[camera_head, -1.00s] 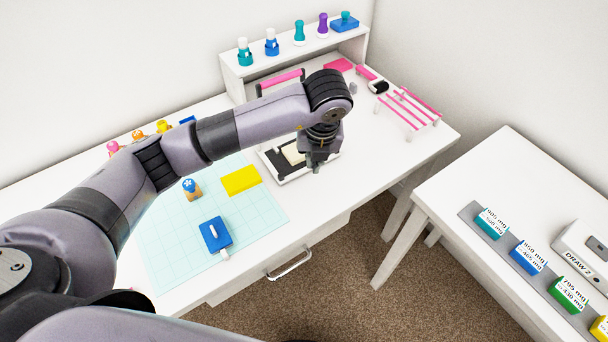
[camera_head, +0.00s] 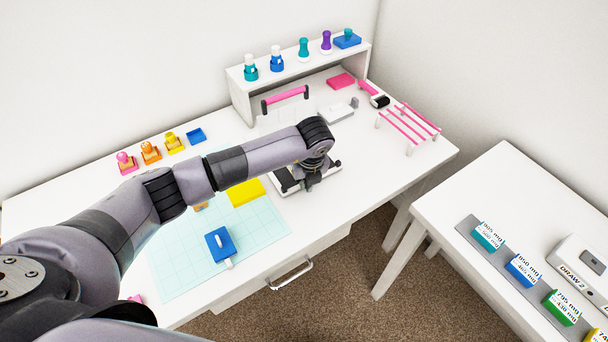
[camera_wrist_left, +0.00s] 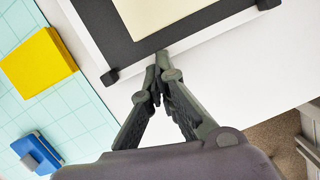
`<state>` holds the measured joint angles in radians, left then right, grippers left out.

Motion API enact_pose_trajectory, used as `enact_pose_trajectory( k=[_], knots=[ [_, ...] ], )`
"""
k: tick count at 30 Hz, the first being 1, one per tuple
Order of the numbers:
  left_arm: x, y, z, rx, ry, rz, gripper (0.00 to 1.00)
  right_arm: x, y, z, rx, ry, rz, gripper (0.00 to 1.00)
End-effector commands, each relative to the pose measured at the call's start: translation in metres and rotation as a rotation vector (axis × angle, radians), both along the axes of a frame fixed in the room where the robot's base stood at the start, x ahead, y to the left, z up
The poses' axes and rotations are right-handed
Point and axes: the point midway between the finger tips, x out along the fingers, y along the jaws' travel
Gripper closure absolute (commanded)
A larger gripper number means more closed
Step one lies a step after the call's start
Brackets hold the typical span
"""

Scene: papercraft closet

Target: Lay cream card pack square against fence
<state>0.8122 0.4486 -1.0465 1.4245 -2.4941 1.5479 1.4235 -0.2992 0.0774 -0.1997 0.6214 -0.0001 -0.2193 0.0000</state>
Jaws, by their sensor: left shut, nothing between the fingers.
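The cream card pack (camera_wrist_left: 160,10) lies on a dark bed in a white-edged frame (camera_wrist_left: 85,30), cut off by the top of the left wrist view. In the head view the frame (camera_head: 284,186) stands on the desk, and my arm and gripper hide the pack. My left gripper (camera_head: 308,187) is shut and empty over the frame's near side. In the left wrist view its fingertips (camera_wrist_left: 160,60) meet at the dark bed's near edge, apart from the pack. I cannot tell which edge is the fence. My right gripper is not in view.
A yellow pad (camera_head: 246,192) and a blue block (camera_head: 219,244) lie on the pale cutting mat (camera_head: 180,262) left of the frame. A pink-handled stand (camera_head: 286,100) is behind, a pink rack (camera_head: 408,122) to the right. The desk's front right is clear.

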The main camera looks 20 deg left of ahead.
Motion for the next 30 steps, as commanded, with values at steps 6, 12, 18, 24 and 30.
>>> enact_pose_trajectory(
  k=[6, 12, 18, 24, 30],
  knots=[
    [0.010, 0.007, 0.000, 0.000, 0.001, -0.001, 1.00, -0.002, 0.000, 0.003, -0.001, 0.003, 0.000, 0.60],
    [0.011, 0.007, 0.000, -0.001, 0.001, -0.002, 1.00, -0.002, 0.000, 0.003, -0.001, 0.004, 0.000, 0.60],
    [0.014, 0.010, -0.002, 0.000, 0.000, -0.001, 1.00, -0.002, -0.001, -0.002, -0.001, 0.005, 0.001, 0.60],
    [0.027, 0.019, -0.003, -0.001, 0.000, -0.001, 1.00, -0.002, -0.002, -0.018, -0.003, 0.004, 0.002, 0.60],
    [0.027, 0.020, 0.000, 0.001, 0.002, -0.002, 1.00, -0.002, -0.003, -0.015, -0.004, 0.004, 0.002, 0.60]
  ],
)
